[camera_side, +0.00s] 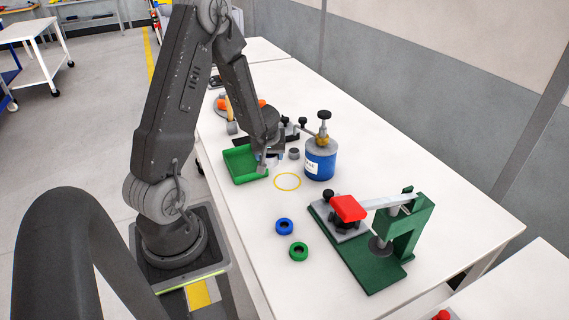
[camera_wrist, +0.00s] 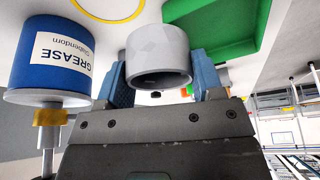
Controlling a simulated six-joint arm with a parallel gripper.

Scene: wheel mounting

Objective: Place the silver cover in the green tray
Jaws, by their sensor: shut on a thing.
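The silver cover (camera_wrist: 158,58) is a short light-grey cylinder with a dark hollow end towards the wrist camera. It sits between the blue fingers of my gripper (camera_wrist: 160,78), which is shut on it. In the side view my gripper (camera_side: 268,161) is low at the right edge of the green tray (camera_side: 247,177), and the arm partly hides the hold. The tray also shows at the upper right of the wrist view (camera_wrist: 215,42). I cannot tell whether the cover touches the table or the tray.
A blue grease can (camera_side: 320,163) stands right of my gripper. A small grey cylinder (camera_side: 294,153) shows between them. A yellow ring (camera_side: 287,182) marks the table in front. A blue wheel (camera_side: 284,226), a green wheel (camera_side: 298,251) and a green fixture (camera_side: 372,248) are nearer the camera.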

